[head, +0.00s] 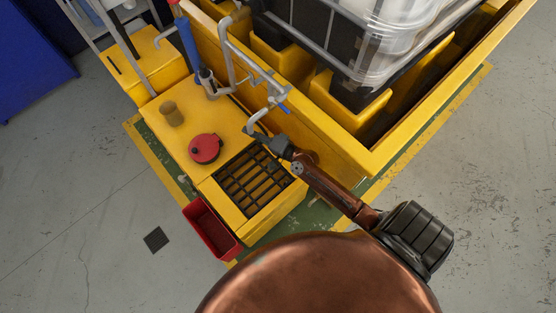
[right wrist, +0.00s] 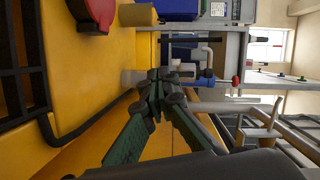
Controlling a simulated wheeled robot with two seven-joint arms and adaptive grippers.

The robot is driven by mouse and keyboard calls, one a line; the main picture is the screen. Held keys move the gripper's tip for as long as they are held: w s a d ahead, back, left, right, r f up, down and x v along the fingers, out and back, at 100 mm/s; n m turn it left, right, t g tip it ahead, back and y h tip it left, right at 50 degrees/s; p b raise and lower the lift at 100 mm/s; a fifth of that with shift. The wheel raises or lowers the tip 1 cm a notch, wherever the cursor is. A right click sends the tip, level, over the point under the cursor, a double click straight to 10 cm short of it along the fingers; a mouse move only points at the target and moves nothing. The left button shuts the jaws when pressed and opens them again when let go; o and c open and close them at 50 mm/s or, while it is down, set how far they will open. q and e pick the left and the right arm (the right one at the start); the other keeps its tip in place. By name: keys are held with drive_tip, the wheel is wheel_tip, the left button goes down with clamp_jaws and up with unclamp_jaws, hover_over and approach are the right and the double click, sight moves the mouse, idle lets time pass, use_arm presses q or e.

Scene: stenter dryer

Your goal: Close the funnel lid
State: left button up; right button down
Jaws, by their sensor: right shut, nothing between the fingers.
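Which part is the funnel itself I cannot tell. My right gripper (head: 264,140) is shut and empty, to the right of the lid and apart from it, close to the grey pipe and the black grate. Its dark fingers meet in the middle of the right wrist view (right wrist: 160,80). My left gripper is out of view.
A black grate (head: 252,182) covers the opening in front of the lid. A tan knob (head: 171,113) stands behind it. Grey pipes (head: 250,65) rise beside my right gripper. A red bin (head: 210,229) hangs at the front side. A caged white tank (head: 375,40) stands behind.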

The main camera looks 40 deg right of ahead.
drive_tip(key=s+a+f+n+g, duration=0.1)
drive_tip(key=s+f+n+g, duration=0.3)
drive_tip(key=s, duration=0.6)
drive_tip(key=s+a+f+n+g, duration=0.2)
drive_tip(key=s+f+n+g, duration=0.2)
drive_tip(key=s, duration=0.7)
drive_tip(key=shift+f+n+h, duration=0.3)
drive_tip(key=shift+f+n, duration=0.1)
drive_tip(key=shift+f, duration=0.75)
drive_tip(key=shift+a, duration=0.1)
